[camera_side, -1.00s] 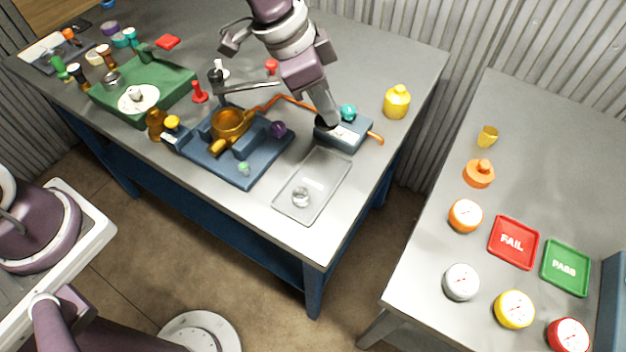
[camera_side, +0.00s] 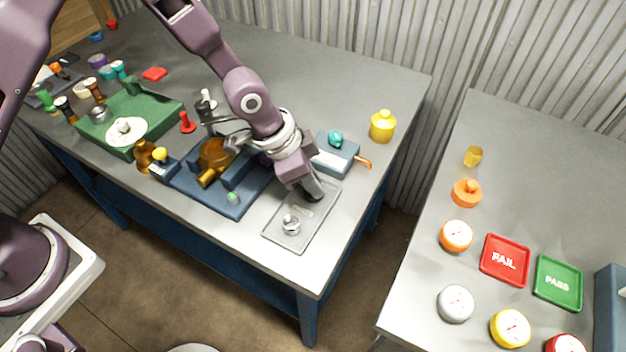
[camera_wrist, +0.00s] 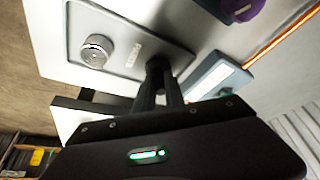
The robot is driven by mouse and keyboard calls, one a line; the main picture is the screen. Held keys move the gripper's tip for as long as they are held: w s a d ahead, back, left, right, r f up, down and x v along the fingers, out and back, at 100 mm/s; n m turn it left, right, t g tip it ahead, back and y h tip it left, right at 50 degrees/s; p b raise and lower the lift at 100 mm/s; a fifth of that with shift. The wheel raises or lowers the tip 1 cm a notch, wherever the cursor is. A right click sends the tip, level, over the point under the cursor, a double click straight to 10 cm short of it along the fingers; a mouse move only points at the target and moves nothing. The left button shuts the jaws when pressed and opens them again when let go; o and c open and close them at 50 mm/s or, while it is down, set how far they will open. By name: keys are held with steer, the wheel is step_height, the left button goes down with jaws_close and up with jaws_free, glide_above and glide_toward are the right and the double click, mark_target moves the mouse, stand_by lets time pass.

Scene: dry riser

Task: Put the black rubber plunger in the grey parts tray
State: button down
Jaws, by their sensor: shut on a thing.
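The grey parts tray (camera_side: 276,237) lies on the bench near its front right corner, with a round metal part (camera_side: 291,224) in it. My gripper (camera_side: 312,188) is over the far end of the tray, pointing down. In the wrist view, my gripper (camera_wrist: 159,82) is shut on the black rubber plunger (camera_wrist: 157,65), a small dark piece at the fingertips. The tray also shows there (camera_wrist: 172,50), beyond the fingertips. I cannot tell whether the plunger touches the tray floor.
A blue block (camera_side: 335,157) with a teal knob and a copper tube stands just behind the tray. A blue fixture (camera_side: 222,198) with a brass body is left of it. A yellow bottle (camera_side: 382,126) stands at the back right. Bench in front of the tray is clear.

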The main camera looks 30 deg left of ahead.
steer(key=c, duration=1.4)
jaws_free()
steer(key=shift+f, duration=0.1)
steer(key=v, duration=1.2)
steer(key=s+a+r+n+t+y, duration=0.2)
steer(key=s+a+r+n+y, duration=0.3)
steer(key=s+a+r, duration=0.8)
steer(key=s+a+r+n+h, duration=0.1)
steer(key=s+a+r+n, duration=0.1)
steer(key=s, duration=0.6)
steer(key=a+n, duration=0.1)
steer(key=n, duration=0.1)
steer(key=shift+s+a+n+t+h, duration=0.2)
steer(key=shift+n+t+h, duration=0.1)
steer(key=shift+n, duration=0.1)
